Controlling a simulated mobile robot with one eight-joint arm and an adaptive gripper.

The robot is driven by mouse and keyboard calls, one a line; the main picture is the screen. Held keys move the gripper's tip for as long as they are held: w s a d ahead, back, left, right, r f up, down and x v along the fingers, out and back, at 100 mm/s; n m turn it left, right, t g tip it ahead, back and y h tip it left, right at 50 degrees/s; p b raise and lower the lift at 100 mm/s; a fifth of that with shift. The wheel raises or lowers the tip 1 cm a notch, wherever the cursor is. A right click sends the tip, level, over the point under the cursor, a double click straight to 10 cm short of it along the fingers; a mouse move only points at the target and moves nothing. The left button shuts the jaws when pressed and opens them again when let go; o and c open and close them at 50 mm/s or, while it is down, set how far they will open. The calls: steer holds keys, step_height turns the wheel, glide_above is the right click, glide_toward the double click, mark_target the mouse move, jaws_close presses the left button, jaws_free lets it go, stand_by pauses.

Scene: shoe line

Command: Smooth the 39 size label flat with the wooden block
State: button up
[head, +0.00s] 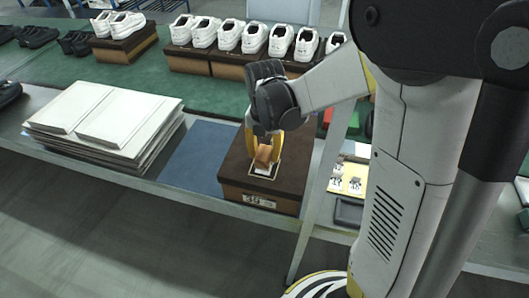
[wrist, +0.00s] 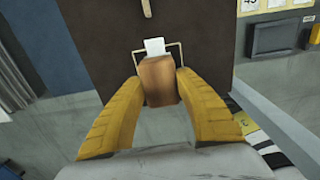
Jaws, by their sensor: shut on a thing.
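My gripper (head: 264,150) is shut on the wooden block (head: 264,157), its yellow fingers on either side of it. The block (wrist: 159,82) also shows between the fingers in the wrist view. It is over the lid of a dark brown shoe box (head: 235,168). A small white label (wrist: 155,46) sticks out beyond the block, within a thin pale outline on the lid. The label (head: 262,171) also shows at the block's lower edge in the head view. The block hides part of it, and I cannot read its number or tell whether the block presses on it.
A blue mat (head: 199,155) lies left of the box. A stack of white boards (head: 105,115) stands further left. A yellow label sheet (head: 347,178) lies to the right, behind a table post. White shoes on boxes (head: 240,68) line the green belt behind.

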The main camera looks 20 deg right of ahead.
steer(key=shift+f+b, duration=0.85)
steer(key=shift+f, duration=0.15)
steer(key=shift+s+a, duration=0.1)
stand_by(0.3)
steer(key=shift+s+a+r, duration=0.1)
steer(key=shift+s+a, duration=0.45)
steer(key=shift+s, duration=0.2)
steer(key=shift+s+a, duration=0.5)
steer(key=shift+s, duration=0.2)
steer(key=shift+s+f, duration=0.1)
steer(key=shift+f, duration=0.1)
steer(key=shift+w+d+r, duration=0.1)
steer(key=shift+w+d, duration=0.5)
steer(key=shift+w, duration=0.25)
steer(key=shift+w+d, duration=0.6)
steer(key=shift+w, duration=0.2)
steer(key=shift+r, duration=0.1)
steer(key=shift+r+p, duration=2.1)
steer(key=shift+r, duration=0.8)
